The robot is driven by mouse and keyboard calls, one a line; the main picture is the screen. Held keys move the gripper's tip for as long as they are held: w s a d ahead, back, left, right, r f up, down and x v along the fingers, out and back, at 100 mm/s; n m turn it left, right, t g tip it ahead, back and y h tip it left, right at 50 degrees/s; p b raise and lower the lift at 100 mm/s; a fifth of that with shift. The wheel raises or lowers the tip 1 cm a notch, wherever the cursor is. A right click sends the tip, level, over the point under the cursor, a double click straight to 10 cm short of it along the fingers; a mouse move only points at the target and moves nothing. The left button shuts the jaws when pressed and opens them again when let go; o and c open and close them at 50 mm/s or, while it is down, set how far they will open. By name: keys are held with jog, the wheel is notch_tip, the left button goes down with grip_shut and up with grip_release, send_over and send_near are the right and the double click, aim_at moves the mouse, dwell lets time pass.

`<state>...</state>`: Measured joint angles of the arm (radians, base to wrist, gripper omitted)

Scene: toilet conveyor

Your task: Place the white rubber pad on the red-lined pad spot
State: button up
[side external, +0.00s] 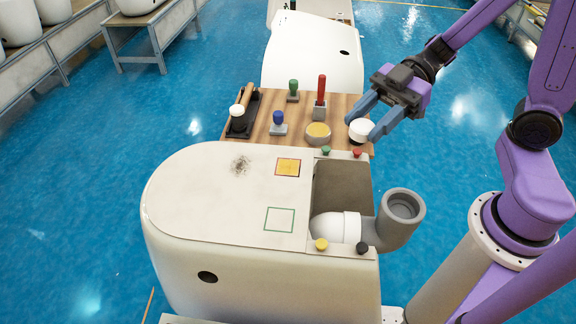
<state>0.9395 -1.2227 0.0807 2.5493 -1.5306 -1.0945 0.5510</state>
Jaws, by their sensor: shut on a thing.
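A white round piece (361,130), the only pad-like white thing I see, is at the right end of the wooden board. My gripper (366,124) is around it from the right, its blue fingers on either side, shut on it. I cannot tell whether the piece touches the board. The red-lined pad spot (288,167) is on the flat top of the white toilet body (190,205), left of the dark opening. A yellow square fills most of its outline.
A green-lined square (280,219) lies nearer on the same top. The wooden board (262,135) holds a brush, green, blue and red-handled tools and a yellow-topped round dish (318,133). A grey pipe elbow (402,212) and small coloured knobs stand around the opening (341,185).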

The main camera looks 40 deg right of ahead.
jog(key=shift+w+f, duration=0.1)
jog(key=shift+f, duration=0.65)
jog(key=shift+w+a+f, duration=1.4)
jog(key=shift+w+a, duration=0.05)
jog(key=shift+w, duration=1.45)
send_over(293, 164)
jog(key=f, duration=0.6)
jog(key=shift+s+d+f, duration=0.1)
jog(key=shift+s+f, duration=0.1)
jog(key=shift+s, duration=0.05)
jog(key=shift+w+f, duration=0.15)
jog(key=shift+f, duration=0.1)
jog(key=shift+w+f, duration=0.1)
jog(key=shift+f, duration=1.5)
jog(key=shift+f, duration=0.15)
jog(key=o, duration=1)
